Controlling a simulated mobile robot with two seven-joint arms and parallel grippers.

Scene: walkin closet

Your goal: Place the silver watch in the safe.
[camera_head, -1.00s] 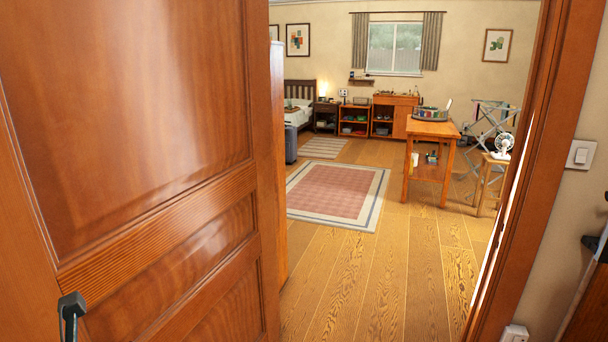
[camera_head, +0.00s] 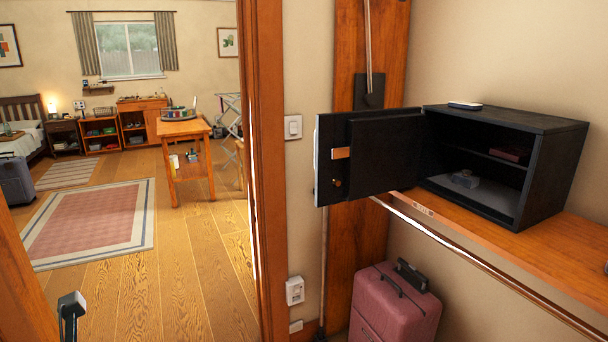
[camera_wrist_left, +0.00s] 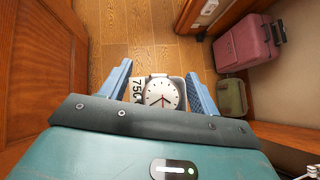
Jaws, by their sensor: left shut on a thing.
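The silver watch (camera_wrist_left: 161,93) has a round white face with dark hands and a red hand. It sits between the blue fingers of my left gripper (camera_wrist_left: 161,84), which is shut on it. A white patch with black digits shows beside the watch face. The black safe (camera_head: 558,170) stands on a wooden shelf at the right in the head view. Its door (camera_head: 385,155) is swung open to the left. A small grey object (camera_head: 465,179) lies on the safe's floor, and a dark red box (camera_head: 510,153) is on its inner shelf. My right gripper is not in view.
A small flat item (camera_head: 465,106) lies on top of the safe. The wooden shelf (camera_head: 470,220) has a rail along its front. A pink suitcase (camera_head: 395,312) stands below. A door frame (camera_head: 261,170) is left of the safe, with open wooden floor (camera_head: 200,270) beyond.

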